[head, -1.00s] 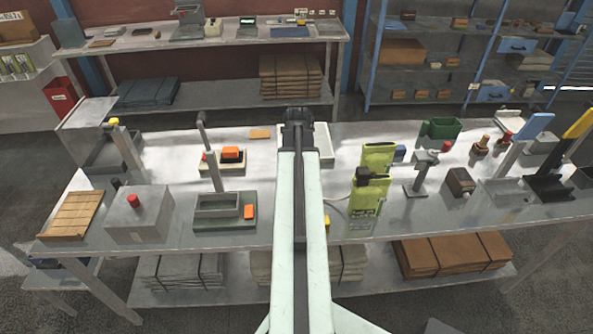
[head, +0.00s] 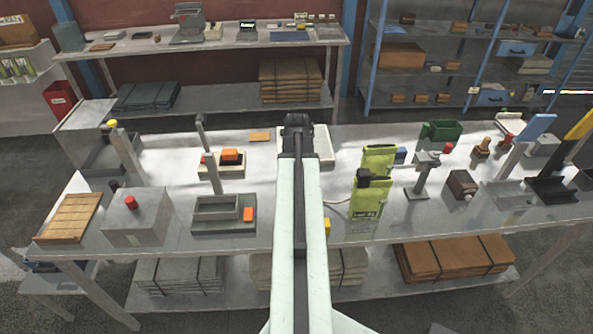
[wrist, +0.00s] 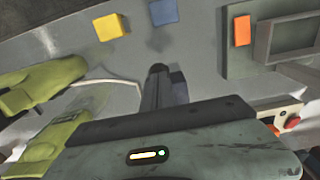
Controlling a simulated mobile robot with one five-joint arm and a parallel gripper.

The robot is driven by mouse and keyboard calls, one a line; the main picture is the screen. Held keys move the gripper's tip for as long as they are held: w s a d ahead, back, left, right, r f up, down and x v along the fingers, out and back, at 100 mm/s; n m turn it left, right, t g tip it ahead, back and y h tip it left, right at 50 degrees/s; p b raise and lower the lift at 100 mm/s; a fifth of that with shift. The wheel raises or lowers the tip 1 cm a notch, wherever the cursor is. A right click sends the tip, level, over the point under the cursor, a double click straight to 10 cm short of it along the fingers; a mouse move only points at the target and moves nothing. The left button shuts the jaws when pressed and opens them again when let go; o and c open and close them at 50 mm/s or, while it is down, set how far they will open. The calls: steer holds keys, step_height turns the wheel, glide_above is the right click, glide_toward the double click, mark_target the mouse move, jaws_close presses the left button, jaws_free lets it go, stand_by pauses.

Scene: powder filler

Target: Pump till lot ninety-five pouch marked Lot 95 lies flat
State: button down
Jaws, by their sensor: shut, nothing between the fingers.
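Two lime-green pouches stand upright and puffed on the bench. The front pouch (head: 366,200) has a dark fitting at its top and a dark label low down, its small print seeming to read Lot 95. The rear pouch (head: 378,157) is just behind it. A pale tube (head: 338,207) runs left from the front pouch and passes behind my arm. In the wrist view both pouches (wrist: 45,85) are at the left, apart from my gripper. My gripper (wrist: 157,72) is shut and empty above the bench; my arm hides it in the head view.
A yellow block (wrist: 110,27), a blue-grey block (wrist: 163,12) and an orange block (wrist: 242,30) lie near my gripper. A grey tray (head: 216,207) is left of my arm.

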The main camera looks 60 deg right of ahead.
steer(key=shift+w+d+r+p, duration=0.1)
steer(key=shift+d+r+p, duration=0.05)
steer(key=shift+r+p, duration=1.45)
steer(key=shift+w+d+r+p, duration=0.1)
steer(key=shift+r+p, duration=1.45)
step_height(320, 180, up, 6)
steer(key=p, duration=0.6)
stand_by(0.6)
